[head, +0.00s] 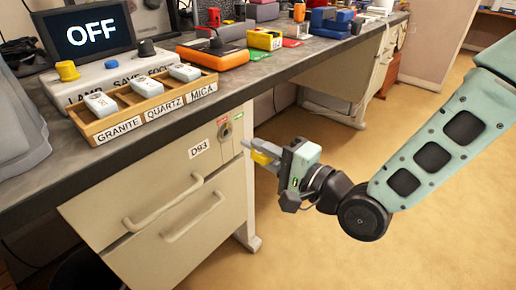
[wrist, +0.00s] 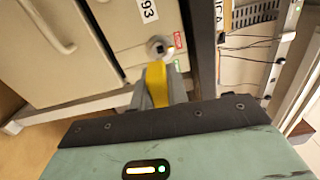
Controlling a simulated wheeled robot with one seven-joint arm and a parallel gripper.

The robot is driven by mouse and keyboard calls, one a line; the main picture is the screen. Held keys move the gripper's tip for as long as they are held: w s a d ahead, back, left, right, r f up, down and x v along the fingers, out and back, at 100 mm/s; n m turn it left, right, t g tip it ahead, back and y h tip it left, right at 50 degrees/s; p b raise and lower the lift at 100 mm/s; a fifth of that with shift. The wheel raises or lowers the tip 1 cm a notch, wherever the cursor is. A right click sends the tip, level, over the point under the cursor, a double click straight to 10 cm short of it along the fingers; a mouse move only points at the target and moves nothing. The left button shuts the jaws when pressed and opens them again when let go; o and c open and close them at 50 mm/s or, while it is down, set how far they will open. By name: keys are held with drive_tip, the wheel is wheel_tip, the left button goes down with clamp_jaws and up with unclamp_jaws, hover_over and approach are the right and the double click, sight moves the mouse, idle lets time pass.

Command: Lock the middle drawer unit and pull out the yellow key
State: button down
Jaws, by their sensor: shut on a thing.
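The drawer unit (head: 130,215) labelled D93 stands under the bench, and its two drawers look shut. Its round lock (head: 224,131) is at the upper right of its front, beside a red label; the lock also shows in the wrist view (wrist: 158,46) with a dark slot. My gripper (head: 250,151) is in front of the unit, to the right of the lock in the head view. It is shut on the yellow key (head: 262,158), which also shows between the fingers in the wrist view (wrist: 156,83). The key appears apart from the lock; its tip is hidden.
The bench top (head: 270,78) above holds a wooden tray (head: 150,122) with GRANITE, QUARTZ and MICA labels, a screen (head: 92,36) reading OFF, and an orange device (head: 212,54). The floor (head: 300,240) to the right is clear.

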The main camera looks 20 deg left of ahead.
drive_tip(key=shift+v, duration=1.5)
drive_tip(key=shift+d, duration=0.1)
